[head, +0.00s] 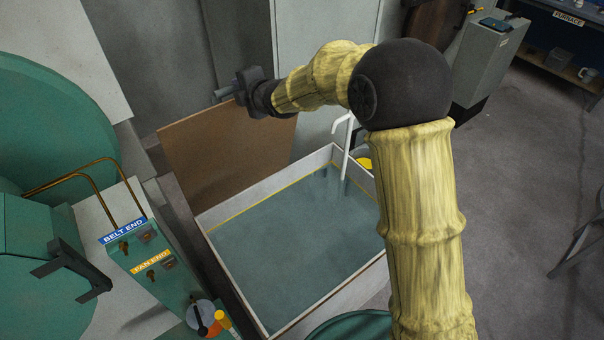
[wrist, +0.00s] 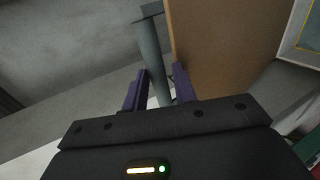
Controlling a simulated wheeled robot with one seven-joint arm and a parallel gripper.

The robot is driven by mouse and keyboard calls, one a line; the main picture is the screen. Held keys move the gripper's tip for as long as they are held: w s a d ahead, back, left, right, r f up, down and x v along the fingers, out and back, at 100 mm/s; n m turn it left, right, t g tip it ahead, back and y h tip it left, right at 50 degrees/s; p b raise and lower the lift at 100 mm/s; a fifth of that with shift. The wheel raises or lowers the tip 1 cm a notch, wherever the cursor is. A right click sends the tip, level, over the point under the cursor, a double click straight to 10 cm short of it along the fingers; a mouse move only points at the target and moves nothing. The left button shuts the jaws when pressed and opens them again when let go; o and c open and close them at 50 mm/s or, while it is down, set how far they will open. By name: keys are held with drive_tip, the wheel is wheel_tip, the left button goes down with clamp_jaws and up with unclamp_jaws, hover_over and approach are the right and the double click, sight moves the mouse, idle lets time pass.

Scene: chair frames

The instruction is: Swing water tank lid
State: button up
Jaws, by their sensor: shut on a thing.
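The water tank (head: 207,221) is a pale rectangular box with a yellow line inside, and its top is open over dark bluish water. The brown lid (head: 225,160) stands raised, near upright, at the tank's far left side; it also shows in the wrist view (wrist: 225,45). My gripper (head: 228,92) is at the lid's upper edge. In the wrist view my gripper (wrist: 158,90) has its purple fingers on either side of a grey round handle (wrist: 152,50) beside the lid's face, and is shut on it.
A teal machine with a control box (head: 150,255) stands left of the tank. A white pipe (head: 347,145) rises at the tank's far right corner, near a yellow round thing (head: 364,163). A grey cabinet wall stands behind. Open floor (head: 530,160) lies to the right.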

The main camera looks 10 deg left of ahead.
drive_tip(key=s+d+f+b, duration=0.2)
drive_tip(key=d+b, duration=0.1)
drive_tip(key=shift+s+f, duration=0.4)
clamp_jaws()
drive_tip(key=s+d+f+b, duration=0.5)
drive_tip(key=s+d+b, duration=0.3)
drive_tip(key=s+d, duration=0.1)
drive_tip(key=shift+f, duration=0.25)
